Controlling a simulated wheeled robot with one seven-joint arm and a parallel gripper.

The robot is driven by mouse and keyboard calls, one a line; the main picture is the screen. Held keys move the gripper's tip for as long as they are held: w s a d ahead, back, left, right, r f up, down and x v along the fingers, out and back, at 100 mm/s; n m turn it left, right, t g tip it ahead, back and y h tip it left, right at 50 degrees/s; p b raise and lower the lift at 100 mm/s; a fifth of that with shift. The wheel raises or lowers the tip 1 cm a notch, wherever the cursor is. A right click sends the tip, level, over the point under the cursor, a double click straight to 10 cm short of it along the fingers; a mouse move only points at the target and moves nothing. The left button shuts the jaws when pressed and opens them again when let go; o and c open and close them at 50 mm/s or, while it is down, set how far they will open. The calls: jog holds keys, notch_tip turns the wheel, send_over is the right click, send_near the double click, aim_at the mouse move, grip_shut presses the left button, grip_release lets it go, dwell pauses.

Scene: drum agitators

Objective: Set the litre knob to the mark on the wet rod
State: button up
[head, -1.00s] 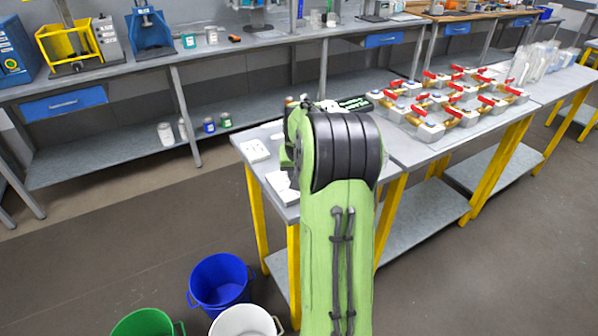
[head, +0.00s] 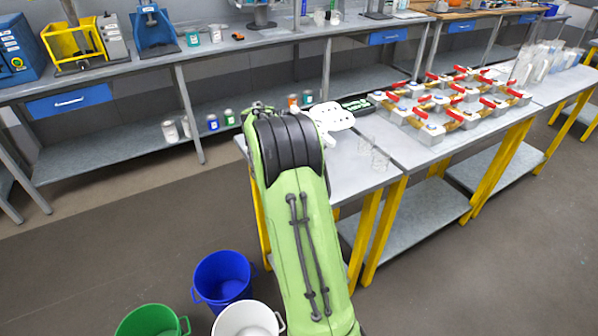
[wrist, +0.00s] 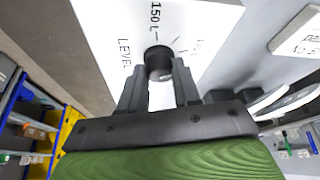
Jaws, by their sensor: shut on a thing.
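In the wrist view a black round knob (wrist: 158,62) sits on a white panel (wrist: 115,22) printed with "150 L" and "LEVEL" and dial lines. My gripper (wrist: 160,80) is shut on the knob, one dark finger at each side. Part of the dial scale is hidden or unreadable. In the head view my green arm covers the gripper and the knob. I cannot pick out the wet rod or a mark on it in either view.
A white plate with holes (head: 332,116) shows right of my arm. Several red-handled valve blocks (head: 430,128) stand farther right. Blue (head: 222,277), white and green buckets are on the floor.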

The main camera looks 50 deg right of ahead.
jog(key=shift+m+g, duration=0.3)
jog(key=shift+m, duration=0.4)
jog(key=o, duration=1)
jog(key=shift+o, duration=0.2)
jog(key=p+v, duration=0.4)
jog(key=v, duration=1.1)
jog(key=shift+a+r+p, duration=0.25)
jog(key=shift+r+p, duration=0.1)
jog(key=shift+p, duration=0.05)
